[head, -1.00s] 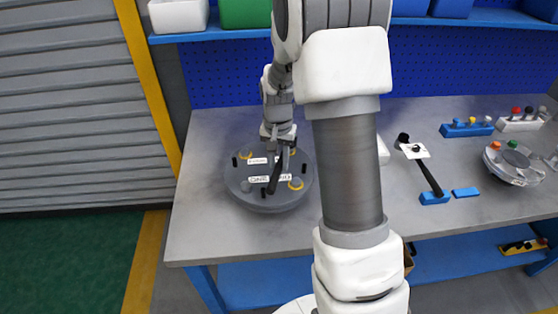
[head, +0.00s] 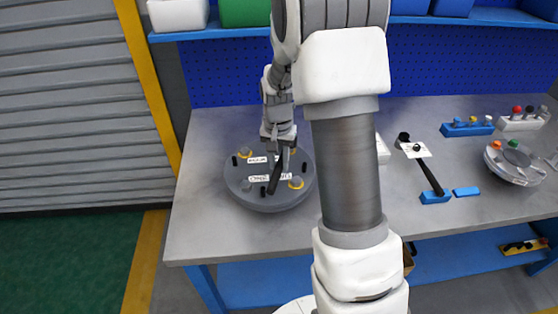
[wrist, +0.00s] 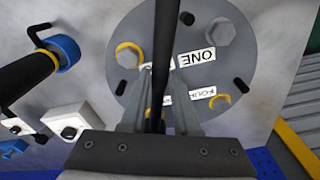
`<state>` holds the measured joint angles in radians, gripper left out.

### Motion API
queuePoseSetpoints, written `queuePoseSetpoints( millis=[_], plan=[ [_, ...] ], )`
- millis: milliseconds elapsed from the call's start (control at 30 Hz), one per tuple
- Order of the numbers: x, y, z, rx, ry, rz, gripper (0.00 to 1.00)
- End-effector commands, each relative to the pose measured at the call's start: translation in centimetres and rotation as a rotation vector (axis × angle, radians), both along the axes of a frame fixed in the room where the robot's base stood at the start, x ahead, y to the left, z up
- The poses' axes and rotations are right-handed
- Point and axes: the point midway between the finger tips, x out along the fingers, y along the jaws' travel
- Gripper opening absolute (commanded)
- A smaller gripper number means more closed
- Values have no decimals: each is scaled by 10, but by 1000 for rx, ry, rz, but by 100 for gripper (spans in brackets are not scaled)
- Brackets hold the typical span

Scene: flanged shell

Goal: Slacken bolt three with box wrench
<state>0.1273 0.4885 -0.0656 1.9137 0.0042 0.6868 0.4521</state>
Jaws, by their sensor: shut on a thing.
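The grey round flanged shell (head: 236,190) lies on the bench, and its top also fills the middle of the wrist view (wrist: 225,70). Labels ONE (wrist: 195,55) and FOUR (wrist: 202,93) are readable in the wrist view; the other labels are covered or unreadable. A bare grey hex bolt (wrist: 219,32) sits beside ONE; a yellow-ringed bolt (wrist: 128,56) is left of the bar. My gripper (wrist: 163,95), seen also in the head view (head: 284,160), is shut on the black box wrench (wrist: 164,40) above the shell. The wrench's far end leaves the wrist view, so its seating is unclear.
Short black pegs (wrist: 187,18) stand on the shell. A dark bar with a blue band (wrist: 64,50) is left in the wrist view. Rightward on the bench are a black-handled tool (head: 430,178), blue blocks and a second round part (head: 514,163). The bench's left front is clear.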

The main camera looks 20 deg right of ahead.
Motion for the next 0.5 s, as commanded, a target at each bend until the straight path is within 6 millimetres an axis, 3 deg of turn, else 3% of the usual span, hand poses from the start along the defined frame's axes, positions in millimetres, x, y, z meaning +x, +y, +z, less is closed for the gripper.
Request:
queuePoseSetpoints(
  millis=[500],
  plan=[
    [0,0,-14,-1,-1,0,0]
  ],
)
